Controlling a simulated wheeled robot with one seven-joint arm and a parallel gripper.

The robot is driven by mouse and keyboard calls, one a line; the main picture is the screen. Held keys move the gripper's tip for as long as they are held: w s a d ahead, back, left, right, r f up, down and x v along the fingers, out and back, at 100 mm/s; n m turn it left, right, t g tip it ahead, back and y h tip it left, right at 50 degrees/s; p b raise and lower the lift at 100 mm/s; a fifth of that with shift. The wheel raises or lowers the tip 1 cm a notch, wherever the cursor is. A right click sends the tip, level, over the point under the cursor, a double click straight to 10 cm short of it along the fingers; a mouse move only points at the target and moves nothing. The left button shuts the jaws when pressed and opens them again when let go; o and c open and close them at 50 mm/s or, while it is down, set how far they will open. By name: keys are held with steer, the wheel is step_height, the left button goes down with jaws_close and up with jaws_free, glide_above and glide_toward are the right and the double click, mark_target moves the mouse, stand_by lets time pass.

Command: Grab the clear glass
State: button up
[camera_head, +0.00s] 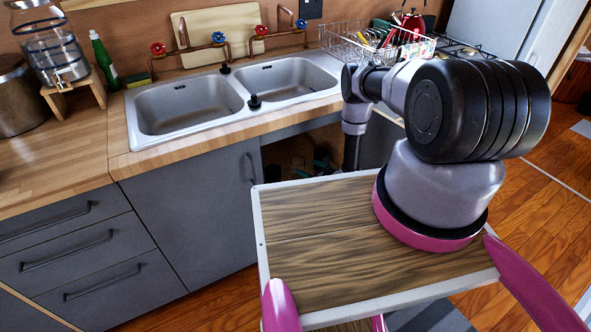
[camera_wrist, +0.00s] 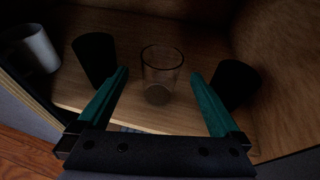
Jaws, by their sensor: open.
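The clear glass (camera_wrist: 160,76) stands upright on a wooden cabinet shelf in the wrist view, ahead of my gripper and roughly centred between its fingers. My gripper (camera_wrist: 160,82) has two green fingers spread wide, with nothing held. The glass appears just beyond or level with the fingertips; I cannot tell the exact depth. In the head view the open cabinet under the sink (camera_head: 303,160) is dark, with small green parts of my gripper (camera_head: 321,160) inside it. The glass cannot be made out there.
In the wrist view a dark cup (camera_wrist: 95,57) stands left of the glass, another dark cup (camera_wrist: 238,84) right, close to the right finger. A pale cup (camera_wrist: 37,47) is at far left. The cabinet side wall (camera_wrist: 285,70) bounds the right.

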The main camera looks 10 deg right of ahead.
mark_target(294, 160)
steer(key=x, duration=0.7)
steer(key=shift+w+f, duration=0.1)
steer(key=shift+w, duration=0.2)
steer(key=c, duration=1.3)
steer(key=shift+c, duration=0.2)
